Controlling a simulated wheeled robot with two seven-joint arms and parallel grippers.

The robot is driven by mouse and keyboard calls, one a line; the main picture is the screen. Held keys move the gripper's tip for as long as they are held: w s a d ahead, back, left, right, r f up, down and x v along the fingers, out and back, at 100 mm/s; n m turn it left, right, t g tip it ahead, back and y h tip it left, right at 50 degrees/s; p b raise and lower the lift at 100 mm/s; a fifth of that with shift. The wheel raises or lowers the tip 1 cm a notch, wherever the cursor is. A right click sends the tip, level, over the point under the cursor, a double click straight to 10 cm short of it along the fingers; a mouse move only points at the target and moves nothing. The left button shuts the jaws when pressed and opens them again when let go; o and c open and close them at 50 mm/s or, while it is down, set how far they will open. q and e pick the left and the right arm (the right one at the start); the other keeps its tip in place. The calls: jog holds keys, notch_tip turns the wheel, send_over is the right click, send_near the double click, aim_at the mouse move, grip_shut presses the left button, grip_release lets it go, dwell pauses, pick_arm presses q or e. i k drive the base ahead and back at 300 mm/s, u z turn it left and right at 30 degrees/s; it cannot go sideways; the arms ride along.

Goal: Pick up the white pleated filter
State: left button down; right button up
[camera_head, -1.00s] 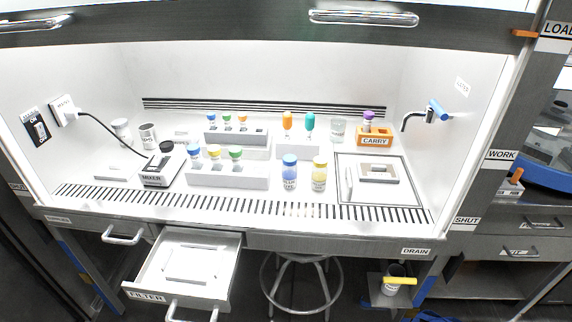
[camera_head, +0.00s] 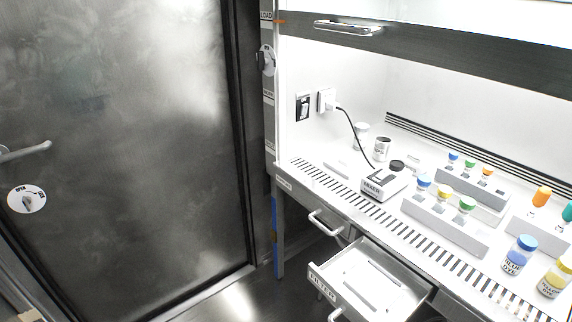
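An open drawer (camera_head: 318,268) labelled FILTER sits under the fume hood bench at the lower middle. Inside it lies a pale, flat, roughly rectangular object (camera_head: 368,288) with a thin white bar along one side. It looks like the white filter, but I cannot make out pleats at this size. The front of the drawer is partly cut off by the bottom edge of the picture. Neither of my grippers is in view.
The bench holds a mixer (camera_head: 384,183), vial racks (camera_head: 445,228) and dye bottles (camera_head: 519,255). A dark door (camera_head: 120,130) stands at left; bare floor (camera_head: 235,295) lies between.

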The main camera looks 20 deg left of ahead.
aim_at(347, 168)
jog(key=u, duration=1.8)
jog(key=i, duration=2.2)
jog(key=z, duration=1)
